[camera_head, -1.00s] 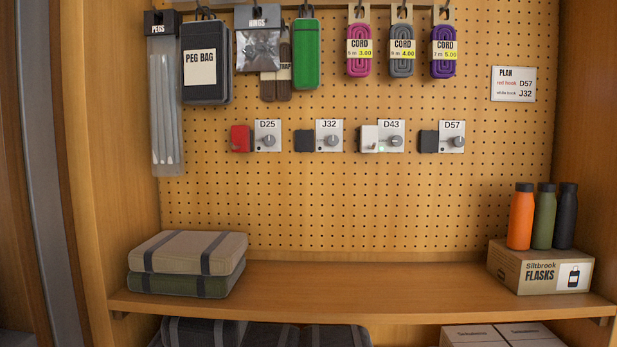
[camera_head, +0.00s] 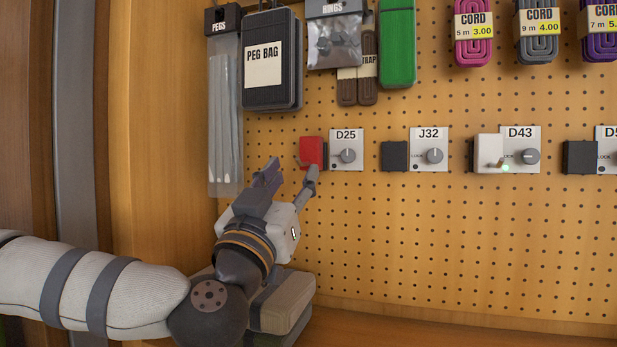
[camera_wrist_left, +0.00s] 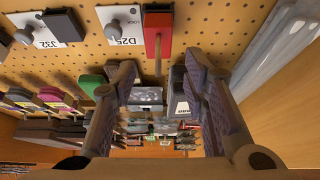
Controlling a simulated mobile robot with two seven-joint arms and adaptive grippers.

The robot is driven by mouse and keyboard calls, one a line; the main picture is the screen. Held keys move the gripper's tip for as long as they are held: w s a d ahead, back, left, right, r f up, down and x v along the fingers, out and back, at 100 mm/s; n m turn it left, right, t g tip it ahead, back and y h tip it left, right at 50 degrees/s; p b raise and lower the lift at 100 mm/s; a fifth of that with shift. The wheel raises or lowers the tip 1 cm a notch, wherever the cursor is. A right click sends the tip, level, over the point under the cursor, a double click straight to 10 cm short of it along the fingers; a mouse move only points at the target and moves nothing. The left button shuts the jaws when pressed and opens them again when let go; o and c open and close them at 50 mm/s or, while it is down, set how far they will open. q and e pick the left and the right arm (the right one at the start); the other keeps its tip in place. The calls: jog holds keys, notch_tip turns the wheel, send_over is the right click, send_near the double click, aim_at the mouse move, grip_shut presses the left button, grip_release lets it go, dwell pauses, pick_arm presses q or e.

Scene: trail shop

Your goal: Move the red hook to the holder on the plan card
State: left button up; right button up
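The red hook (camera_head: 311,152) sits in the holder D25 (camera_head: 347,150) on the pegboard; it also shows in the left wrist view (camera_wrist_left: 157,28), its thin prong pointing between my fingers. My left gripper (camera_head: 291,172) is open and empty, just below and in front of the red hook; its spread fingers show in the left wrist view (camera_wrist_left: 160,72). I see no contact. The holder D57 (camera_head: 608,145) is cut off at the right edge, with a dark block (camera_head: 580,157) at its left. The plan card is out of view. My right gripper is not in view.
The holder J32 (camera_head: 429,150) has a dark block (camera_head: 394,156) beside it. The white hook (camera_head: 488,152) is at the holder D43 (camera_head: 522,148), by a green light. A peg bag (camera_head: 272,65) and cords hang above. Folded blankets (camera_head: 285,300) lie below my gripper.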

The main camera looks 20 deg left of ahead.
aim_at(309, 147)
pick_arm(q)
jog(key=b+x, duration=0.1)
jog(key=x, duration=0.3)
jog(key=shift+w, duration=0.2)
jog(key=x, duration=0.3)
jog(key=shift+w+d+r+p, duration=0.1)
jog(key=shift+w+r+p, duration=0.05)
jog(key=shift+r+p, duration=0.35)
jog(key=shift+w+r, duration=0.2)
jog(key=shift+w, duration=0.6)
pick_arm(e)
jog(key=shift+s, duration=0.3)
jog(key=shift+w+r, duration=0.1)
pick_arm(q)
jog(key=shift+s+r+p, duration=0.1)
jog(key=shift+r+p, duration=0.15)
jog(key=shift+p, duration=0.1)
jog(key=shift+f, duration=0.1)
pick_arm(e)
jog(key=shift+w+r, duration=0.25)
